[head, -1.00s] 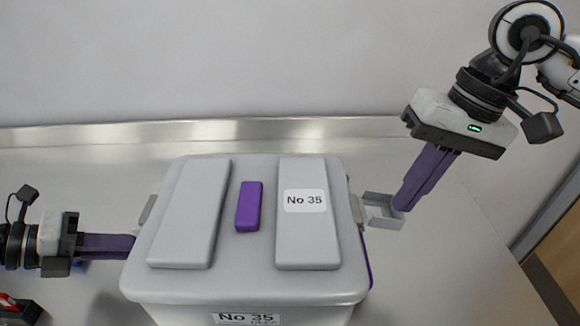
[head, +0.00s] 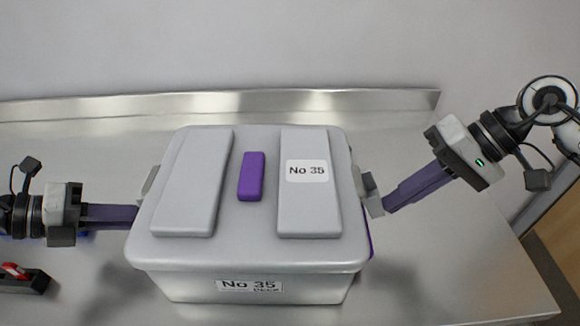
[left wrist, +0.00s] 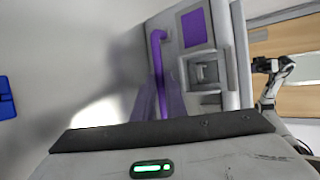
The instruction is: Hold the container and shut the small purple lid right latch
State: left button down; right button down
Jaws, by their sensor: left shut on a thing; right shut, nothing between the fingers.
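The grey container (head: 180,285) stands on the metal table, closed by a grey lid (head: 225,245) with a small purple block on top (head: 251,177) and "No 35" labels. The right latch (head: 372,193) is a grey hinged flap on the lid's right side, hanging at a steep slant. My right gripper (head: 388,208) is shut and empty, its fingertips at the latch's outer face. My left gripper (head: 136,216) is shut at the container's left side, on the container's purple handle (left wrist: 160,75), which shows in the left wrist view. The left latch (head: 149,182) shows beside the lid.
A dark holder with a red item (head: 22,280) lies at the front left. A blue object (left wrist: 6,103) shows at the left wrist view's edge. A raised metal lip (head: 220,103) runs along the table's back. The table right of the container is clear.

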jog(key=shift+x, duration=1.05)
dwell(0.8)
jog(key=d+r, duration=0.8)
jog(key=d, duration=0.4)
jog(key=s+a+r+t+h, duration=0.35)
jog(key=a+r+h, duration=0.2)
jog(key=r, duration=0.45)
jog(key=s+a+x, duration=0.1)
jog(key=a+x, duration=0.2)
jog(key=x, duration=1)
jog(key=shift+n+y, duration=0.3)
jog(key=shift+y, duration=0.15)
jog(key=shift+s, duration=0.1)
